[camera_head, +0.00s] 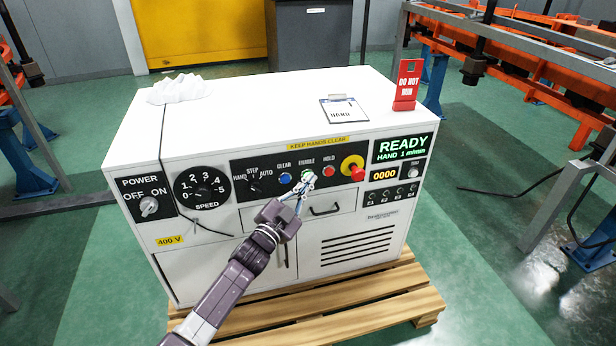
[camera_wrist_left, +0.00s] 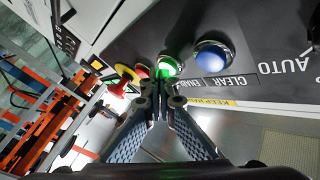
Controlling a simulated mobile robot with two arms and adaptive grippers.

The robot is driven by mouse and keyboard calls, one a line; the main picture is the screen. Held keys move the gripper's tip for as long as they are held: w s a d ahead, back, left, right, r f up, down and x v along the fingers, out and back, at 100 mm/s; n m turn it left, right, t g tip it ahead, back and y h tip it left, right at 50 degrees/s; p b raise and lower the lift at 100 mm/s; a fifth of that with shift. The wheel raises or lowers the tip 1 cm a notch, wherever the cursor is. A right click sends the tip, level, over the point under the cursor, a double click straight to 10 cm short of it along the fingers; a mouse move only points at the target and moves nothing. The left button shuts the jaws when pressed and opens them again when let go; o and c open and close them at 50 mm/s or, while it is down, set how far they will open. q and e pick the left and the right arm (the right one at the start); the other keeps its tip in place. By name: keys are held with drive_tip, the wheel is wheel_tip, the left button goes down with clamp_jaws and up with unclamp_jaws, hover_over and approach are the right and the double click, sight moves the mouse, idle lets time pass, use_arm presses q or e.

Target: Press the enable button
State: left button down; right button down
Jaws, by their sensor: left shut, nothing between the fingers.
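The white control cabinet (camera_head: 250,115) has a black panel with a row of buttons. The enable button (camera_wrist_left: 168,67) glows green in the left wrist view, between the blue clear button (camera_wrist_left: 212,57) and the red hold button (camera_wrist_left: 141,71). In the head view the enable button is mostly hidden behind my left gripper (camera_head: 307,178). My left gripper is shut and empty, with its fingertips right at the enable button; they also show in the left wrist view (camera_wrist_left: 158,88). I cannot tell whether they touch it. My right gripper is not in view.
A red emergency knob on a yellow plate (camera_head: 353,166) is right of the hold button. A selector knob (camera_head: 257,184) is to the left. The display (camera_head: 402,147) reads READY, HAND. A red DO NOT RUN sign (camera_head: 407,85) stands on top. The cabinet rests on a wooden pallet (camera_head: 375,311).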

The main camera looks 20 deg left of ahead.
use_arm(q)
drive_tip(key=shift+s, duration=0.1)
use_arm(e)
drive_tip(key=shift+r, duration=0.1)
use_arm(q)
drive_tip(key=shift+s+d+p, duration=0.4)
drive_tip(key=shift+s+p, duration=0.05)
drive_tip(key=shift+s, duration=0.15)
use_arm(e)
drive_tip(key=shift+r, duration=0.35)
use_arm(q)
drive_tip(key=shift+d, duration=0.1)
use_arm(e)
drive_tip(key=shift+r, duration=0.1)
